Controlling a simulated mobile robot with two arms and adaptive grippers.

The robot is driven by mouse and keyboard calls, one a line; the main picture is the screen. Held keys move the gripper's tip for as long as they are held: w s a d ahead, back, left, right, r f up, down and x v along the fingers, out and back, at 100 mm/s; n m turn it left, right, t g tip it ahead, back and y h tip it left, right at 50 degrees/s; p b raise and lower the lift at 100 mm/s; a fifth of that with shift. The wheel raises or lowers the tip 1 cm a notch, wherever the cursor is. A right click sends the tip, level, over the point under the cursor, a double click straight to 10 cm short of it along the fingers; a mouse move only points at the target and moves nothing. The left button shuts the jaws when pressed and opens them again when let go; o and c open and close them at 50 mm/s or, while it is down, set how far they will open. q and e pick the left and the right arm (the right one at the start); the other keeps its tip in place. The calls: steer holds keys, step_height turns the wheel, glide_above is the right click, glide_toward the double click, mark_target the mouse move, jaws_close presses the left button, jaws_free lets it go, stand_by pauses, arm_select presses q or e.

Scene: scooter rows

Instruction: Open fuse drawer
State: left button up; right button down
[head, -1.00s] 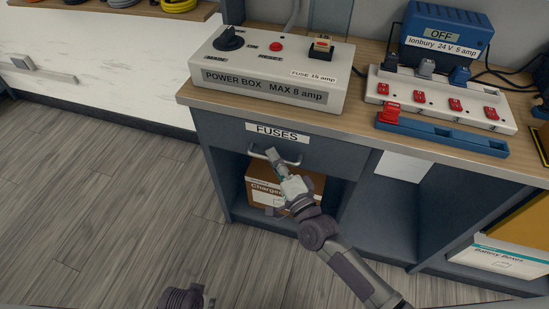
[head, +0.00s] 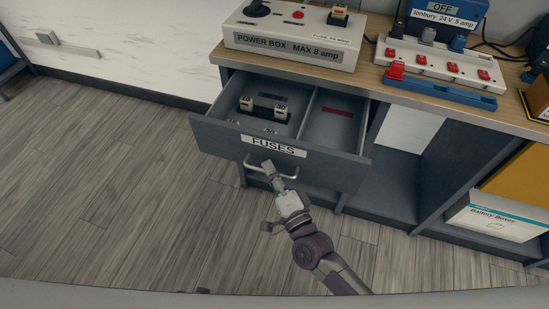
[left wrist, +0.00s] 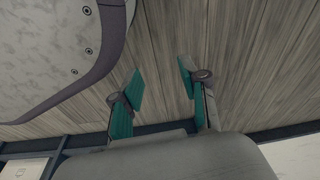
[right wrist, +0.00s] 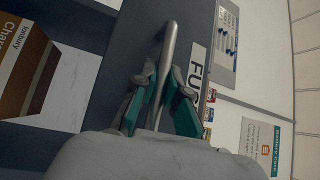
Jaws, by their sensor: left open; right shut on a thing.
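The fuse drawer (head: 280,150), labelled FUSES, is pulled out from under the counter in the head view. Its inside shows two compartments: the left one holds several fuses (head: 264,109), and the right one shows a dark red strip on its floor. My right gripper (head: 270,172) is shut on the drawer's bar handle (head: 288,176). In the right wrist view the teal fingers (right wrist: 160,105) lie on both sides of the handle (right wrist: 168,50). My left gripper (left wrist: 158,90) is open and empty above the floor in the left wrist view; it is not in the head view.
The power box (head: 290,38) stands on the counter above the drawer. A power strip (head: 440,65) and a blue tray (head: 440,92) are to its right. A battery box (head: 500,218) sits on the lower right shelf. The floor at left is clear.

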arm_select(q)
steer(key=shift+s+a+f+p, duration=0.1)
steer(key=shift+s+f+p, duration=0.05)
steer(key=shift+s+f, duration=0.45)
steer(key=shift+s+a+f+p, duration=0.15)
steer(key=shift+s+f, duration=0.2)
steer(key=shift+s, duration=0.3)
arm_select(e)
steer(key=shift+s+a, duration=0.3)
steer(key=shift+s, duration=0.55)
steer(key=shift+s+a, duration=0.25)
steer(key=shift+s, duration=0.6)
steer(key=c, duration=1.5)
jaws_free()
steer(key=shift+o, duration=0.2)
steer(key=v, duration=1.2)
